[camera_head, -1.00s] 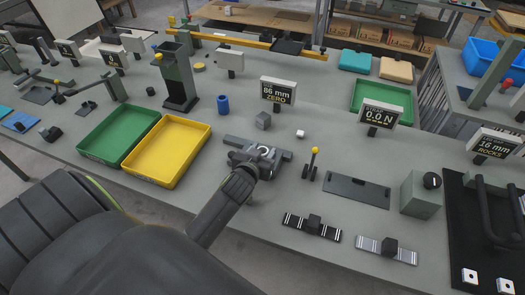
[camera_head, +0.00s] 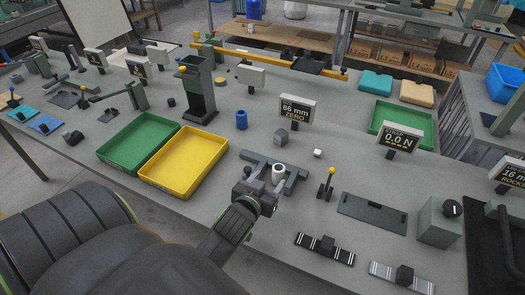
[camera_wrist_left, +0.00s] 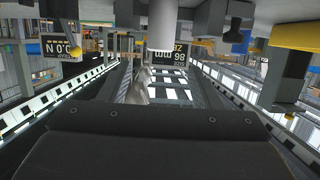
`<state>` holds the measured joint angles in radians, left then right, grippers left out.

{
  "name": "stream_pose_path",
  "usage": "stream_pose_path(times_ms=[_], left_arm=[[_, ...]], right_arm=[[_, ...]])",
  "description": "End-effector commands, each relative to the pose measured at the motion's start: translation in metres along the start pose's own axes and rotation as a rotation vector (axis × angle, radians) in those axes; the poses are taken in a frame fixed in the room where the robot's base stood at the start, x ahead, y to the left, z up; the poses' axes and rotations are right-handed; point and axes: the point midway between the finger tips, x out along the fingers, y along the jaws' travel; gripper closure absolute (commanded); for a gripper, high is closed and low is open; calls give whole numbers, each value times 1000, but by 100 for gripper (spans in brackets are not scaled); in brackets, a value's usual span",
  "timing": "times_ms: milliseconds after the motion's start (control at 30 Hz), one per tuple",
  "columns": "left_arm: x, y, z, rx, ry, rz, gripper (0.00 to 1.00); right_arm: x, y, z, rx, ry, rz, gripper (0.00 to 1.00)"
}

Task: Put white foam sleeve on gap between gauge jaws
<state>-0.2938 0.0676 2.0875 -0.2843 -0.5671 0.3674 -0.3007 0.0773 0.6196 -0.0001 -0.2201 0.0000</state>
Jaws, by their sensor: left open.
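The white foam sleeve (camera_head: 278,173) stands upright at the dark grey gauge (camera_head: 297,175), near its jaws. I cannot tell whether it sits exactly in the gap. In the left wrist view, which is upside down, the sleeve (camera_wrist_left: 162,24) shows at the top, apart from the dark gripper body. My left gripper (camera_head: 260,188) is open and empty, just on the near left side of the sleeve, and hides part of the gauge. The gauge display (camera_head: 295,110) behind reads 86 mm and ZERO. My right gripper is in neither view.
A yellow tray (camera_head: 149,181) and a green tray (camera_head: 109,155) lie to the left. A grey cube (camera_head: 281,137), a small white piece (camera_head: 317,153) and a blue cylinder (camera_head: 241,120) stand behind the gauge. A yellow-knobbed lever (camera_head: 327,184) and a dark plate (camera_head: 345,217) are to the right.

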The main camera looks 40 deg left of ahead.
Motion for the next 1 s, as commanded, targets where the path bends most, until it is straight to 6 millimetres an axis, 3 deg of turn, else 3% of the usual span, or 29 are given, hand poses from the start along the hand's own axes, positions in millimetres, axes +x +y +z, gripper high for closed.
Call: stream_pose_path(times_ms=[100,300,1000], left_arm=[[-18,0,1,-3,-1,0,43],[-33,0,0,-1,1,-1,43],[-34,0,0,0,1,0,43]], right_arm=[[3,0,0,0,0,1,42],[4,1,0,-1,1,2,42],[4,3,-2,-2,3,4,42]])
